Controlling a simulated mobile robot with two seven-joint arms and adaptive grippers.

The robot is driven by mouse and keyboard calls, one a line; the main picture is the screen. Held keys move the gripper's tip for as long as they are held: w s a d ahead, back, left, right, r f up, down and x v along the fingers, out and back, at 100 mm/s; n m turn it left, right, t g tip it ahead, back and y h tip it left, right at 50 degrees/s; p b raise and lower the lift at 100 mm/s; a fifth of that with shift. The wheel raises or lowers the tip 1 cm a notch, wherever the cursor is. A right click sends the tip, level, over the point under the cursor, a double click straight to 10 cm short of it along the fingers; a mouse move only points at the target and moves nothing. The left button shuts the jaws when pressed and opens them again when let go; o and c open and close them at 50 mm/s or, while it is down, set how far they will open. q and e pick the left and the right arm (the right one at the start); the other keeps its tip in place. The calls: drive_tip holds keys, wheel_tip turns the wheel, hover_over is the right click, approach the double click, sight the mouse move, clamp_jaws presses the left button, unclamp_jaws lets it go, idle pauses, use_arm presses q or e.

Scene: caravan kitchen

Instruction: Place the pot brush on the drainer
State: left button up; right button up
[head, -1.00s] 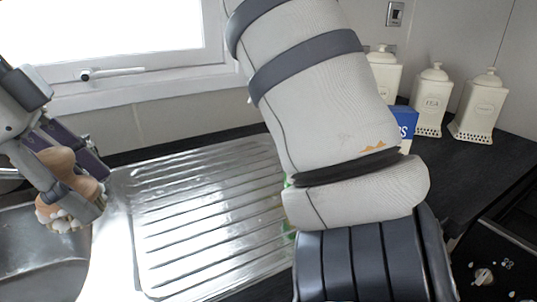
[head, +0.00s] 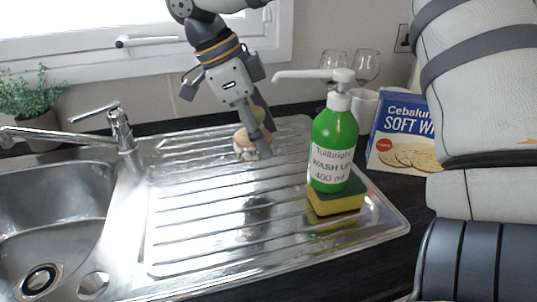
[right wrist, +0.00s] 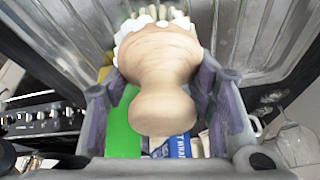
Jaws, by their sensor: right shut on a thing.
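The pot brush (head: 243,142), with a round wooden body and pale bristles, is at the back part of the metal drainer (head: 185,225). My right gripper (head: 257,130) comes down from above and is shut on the brush. The bristles point down at the drainer; I cannot tell whether they touch it. In the right wrist view the brush's wooden knob (right wrist: 162,112) sits between the purple finger pads, bristles toward the ribbed metal. My left gripper is not in view.
A green wash-up bottle (head: 334,150) and a yellow-green sponge (head: 337,201) occupy the drainer's right side. The sink (head: 60,215) and tap (head: 120,130) are left. A cracker box (head: 400,135), glasses (head: 367,65) and a plant (head: 35,100) stand behind. The drainer's middle is clear.

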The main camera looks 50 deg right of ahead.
sight(268, 172)
drive_tip(key=d+f, duration=0.1)
drive_tip(key=f, duration=0.2)
drive_tip(key=d+f, duration=0.1)
drive_tip(key=f, duration=0.1)
drive_tip(key=shift+w+d+f, duration=0.15)
drive_tip(key=shift+w+d, duration=0.15)
drive_tip(key=shift+w, duration=0.05)
drive_tip(key=shift+f, duration=0.35)
drive_tip(key=shift+f, duration=0.15)
drive_tip(key=o, duration=1.2)
drive_tip(key=shift+c, duration=0.2)
drive_tip(key=v, duration=1.2)
drive_tip(key=shift+b, duration=0.3)
